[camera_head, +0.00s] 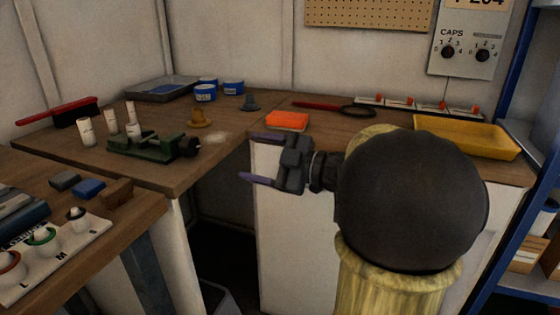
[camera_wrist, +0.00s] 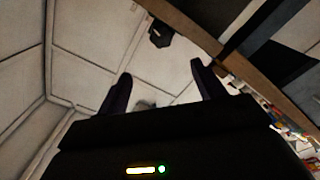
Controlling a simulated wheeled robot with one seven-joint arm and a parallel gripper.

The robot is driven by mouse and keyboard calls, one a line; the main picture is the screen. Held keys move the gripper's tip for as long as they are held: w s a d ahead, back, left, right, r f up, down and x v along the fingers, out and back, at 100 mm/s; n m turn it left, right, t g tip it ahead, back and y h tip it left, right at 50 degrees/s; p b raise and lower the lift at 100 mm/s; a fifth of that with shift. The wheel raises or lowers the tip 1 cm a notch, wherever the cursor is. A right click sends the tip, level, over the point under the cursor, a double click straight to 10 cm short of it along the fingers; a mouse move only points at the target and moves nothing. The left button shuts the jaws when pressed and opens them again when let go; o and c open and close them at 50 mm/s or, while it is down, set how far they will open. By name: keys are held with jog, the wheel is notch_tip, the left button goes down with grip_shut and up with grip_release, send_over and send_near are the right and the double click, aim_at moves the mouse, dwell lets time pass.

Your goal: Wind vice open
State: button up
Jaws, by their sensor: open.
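A green vice (camera_head: 150,145) sits on the wooden bench near the corner where the bench turns. White cylinders stand at its back and left side. A dark part at its right end (camera_head: 188,147) faces my gripper; whether this is the handle is too small to tell. The gap between its jaws cannot be made out. My gripper (camera_head: 255,158) is open and empty, to the right of the vice and apart from it, over the gap in front of the bench. In the wrist view, both fingers (camera_wrist: 158,85) are spread with nothing between them. The vice cannot be made out there.
An orange block (camera_head: 287,120) lies on the bench just behind my gripper. A yellow tray (camera_head: 468,138) is at the right. A white rack (camera_head: 60,250) with rings is at the front left. Blue shelving (camera_head: 515,90) borders the right.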

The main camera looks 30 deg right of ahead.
jog(key=v, duration=0.4)
jog(key=shift+s+d, duration=0.2)
jog(key=shift+s, duration=0.05)
dwell(0.3)
dwell(0.5)
jog(key=p+v, duration=0.2)
jog(key=v, duration=1.5)
jog(key=shift+d, duration=0.2)
jog(key=shift+s+r, duration=0.15)
